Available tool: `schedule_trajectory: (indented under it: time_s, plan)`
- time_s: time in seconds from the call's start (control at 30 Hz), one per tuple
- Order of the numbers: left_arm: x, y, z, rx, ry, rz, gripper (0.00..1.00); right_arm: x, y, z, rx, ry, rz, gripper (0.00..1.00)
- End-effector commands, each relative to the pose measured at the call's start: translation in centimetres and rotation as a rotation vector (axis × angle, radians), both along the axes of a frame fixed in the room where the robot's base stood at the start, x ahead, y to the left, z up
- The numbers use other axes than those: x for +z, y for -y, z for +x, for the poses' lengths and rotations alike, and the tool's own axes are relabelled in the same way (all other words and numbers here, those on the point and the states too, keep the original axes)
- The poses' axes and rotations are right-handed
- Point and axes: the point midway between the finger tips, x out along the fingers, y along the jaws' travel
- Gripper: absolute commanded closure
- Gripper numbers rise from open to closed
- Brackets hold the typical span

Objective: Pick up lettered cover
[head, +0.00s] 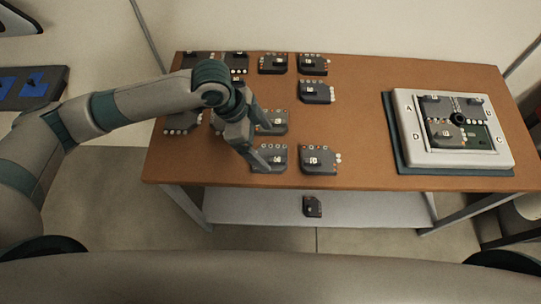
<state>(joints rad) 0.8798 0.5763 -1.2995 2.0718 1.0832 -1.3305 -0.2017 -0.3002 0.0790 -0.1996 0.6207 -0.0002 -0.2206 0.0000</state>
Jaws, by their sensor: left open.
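The lettered cover (408,123) is a white square frame at the right of the table, with the letters A, B, C and D at its corners. It lies on a dark teal base (391,133). Its opening shows dark modules, a black round knob (458,119) in the middle and a green board at the lower right. My left gripper (265,143) is open above the left half of the table, well to the left of the cover. Its fingers are over dark modules (270,158); I cannot tell whether they touch. My right gripper is not in view.
Several dark modules, such as one at the back (313,64) and one at the front (319,160), stand on the left half of the wooden table (357,120). Bare table lies between them and the cover. Another module (313,206) is on the lower shelf.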

Motion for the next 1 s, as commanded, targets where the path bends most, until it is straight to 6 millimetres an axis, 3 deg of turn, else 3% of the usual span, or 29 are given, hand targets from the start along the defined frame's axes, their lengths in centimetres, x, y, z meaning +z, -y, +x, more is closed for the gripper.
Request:
schedule_trajectory:
  time_s: [0.43, 0.8, 1.0]
  plan:
    - [-0.5, 0.1, 0.0, 0.001, -0.001, 0.001, 0.11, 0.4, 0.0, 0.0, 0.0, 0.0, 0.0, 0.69]
    - [-4.4, 1.4, 0.0, 0.001, -0.001, 0.001, 0.11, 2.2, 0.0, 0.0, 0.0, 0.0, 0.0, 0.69]
    - [-5.1, 1.7, 0.0, -0.001, 0.001, 0.0, 0.11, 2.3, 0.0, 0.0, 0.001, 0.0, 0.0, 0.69]
